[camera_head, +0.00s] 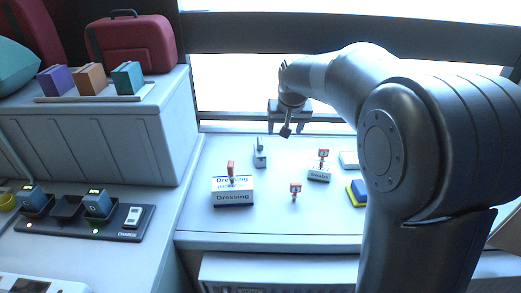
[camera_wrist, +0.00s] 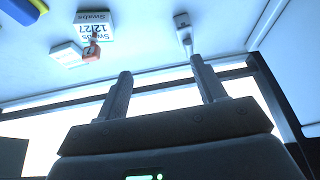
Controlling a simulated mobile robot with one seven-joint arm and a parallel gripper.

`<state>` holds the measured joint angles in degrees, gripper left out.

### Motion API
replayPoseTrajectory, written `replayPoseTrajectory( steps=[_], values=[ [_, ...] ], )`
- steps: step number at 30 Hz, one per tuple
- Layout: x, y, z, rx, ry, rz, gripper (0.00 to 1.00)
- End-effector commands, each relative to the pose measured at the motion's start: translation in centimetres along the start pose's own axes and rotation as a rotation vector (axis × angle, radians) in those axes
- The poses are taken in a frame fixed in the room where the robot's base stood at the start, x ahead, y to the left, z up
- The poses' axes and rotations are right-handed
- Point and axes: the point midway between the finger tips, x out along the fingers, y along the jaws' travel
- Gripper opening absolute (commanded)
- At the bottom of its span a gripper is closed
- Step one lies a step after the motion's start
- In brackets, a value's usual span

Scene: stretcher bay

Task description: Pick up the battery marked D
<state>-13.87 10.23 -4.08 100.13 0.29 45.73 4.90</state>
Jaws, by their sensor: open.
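Two dark blue batteries stand in the charging tray (camera_head: 128,235) at the left in the head view: a left battery (camera_head: 35,202) and a right battery (camera_head: 97,205). Between them is an empty-looking dark slot. Each has a small mark on its face, too small to read surely, so I cannot tell which is marked D. My gripper (camera_head: 286,130) is over the back of the white table, well to the right of the charger. In the wrist view my gripper (camera_wrist: 165,86) has its fingers apart with nothing between them. No battery shows in that view.
The white table (camera_head: 270,222) holds a Dressing box (camera_head: 233,198), a grey upright piece (camera_head: 260,155), a small box with a red tag (camera_head: 319,174), another red-tagged piece (camera_head: 295,191) and a blue-yellow block (camera_head: 357,193). A white cabinet (camera_head: 100,130) stands behind the charger.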

Motion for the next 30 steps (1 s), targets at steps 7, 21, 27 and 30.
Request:
replayPoseTrajectory(
  steps=[7, 21, 27, 30],
  values=[
    [8.3, -3.8, -4.7, -0.031, -0.019, 0.003, 0.64],
    [15.1, -6.5, -6.8, -0.054, -0.027, 0.006, 0.64],
    [18.2, -6.4, -6.7, -0.054, -0.028, 0.006, 0.64],
    [19.3, -6.4, -6.7, -0.054, -0.025, 0.006, 0.64]
  ],
)
